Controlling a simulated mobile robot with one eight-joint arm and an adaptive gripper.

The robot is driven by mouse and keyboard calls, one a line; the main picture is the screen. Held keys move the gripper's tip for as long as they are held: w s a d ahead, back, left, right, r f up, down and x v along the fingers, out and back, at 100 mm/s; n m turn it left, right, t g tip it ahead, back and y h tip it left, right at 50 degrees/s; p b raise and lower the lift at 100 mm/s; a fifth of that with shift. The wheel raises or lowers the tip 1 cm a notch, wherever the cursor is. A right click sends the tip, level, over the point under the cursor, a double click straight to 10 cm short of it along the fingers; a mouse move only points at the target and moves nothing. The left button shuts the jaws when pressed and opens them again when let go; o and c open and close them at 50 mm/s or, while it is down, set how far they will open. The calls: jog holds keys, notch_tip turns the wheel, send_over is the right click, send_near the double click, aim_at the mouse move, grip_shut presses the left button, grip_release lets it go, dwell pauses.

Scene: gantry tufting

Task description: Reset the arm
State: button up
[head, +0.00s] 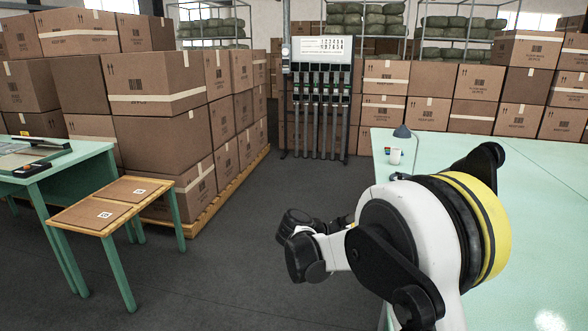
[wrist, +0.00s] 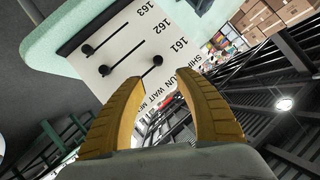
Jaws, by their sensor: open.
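My gripper (wrist: 161,80) shows in the wrist view with its two yellow fingers apart and nothing between them. Beyond the fingertips is a white panel (wrist: 118,48) printed 163, 162 and 161, with black knobs in slots. Its lettering is partly hidden by the right finger. I cannot tell whether a fingertip touches the panel's lowest lever. In the head view my white arm (head: 388,232) with a yellow band reaches left from the right side, beside the green table. My gripper's fingers cannot be made out there.
The pale green table (head: 530,190) fills the right, with a lamp (head: 402,133) and white cup (head: 395,156) near its far left corner. A lever rack (head: 318,90) stands at the back. Stacked cartons (head: 155,85) and a wooden-topped stand (head: 105,208) are left. Floor between is clear.

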jog(key=s+r+n+t+y, duration=0.2)
jog(key=s+r+n+y, duration=0.2)
jog(key=s+n+y, duration=0.55)
jog(key=s+a+f+n+t+y, duration=0.1)
jog(key=s+a+n+t+y, duration=0.1)
jog(key=s+a+n, duration=0.2)
jog(key=s+a+f+n+t+y, duration=0.1)
jog(key=s+a+n+y, duration=0.1)
jog(key=s+n, duration=0.8)
jog(key=s+a, duration=0.1)
jog(key=s, duration=0.1)
jog(key=shift+s+a+t, duration=0.4)
dwell(1.1)
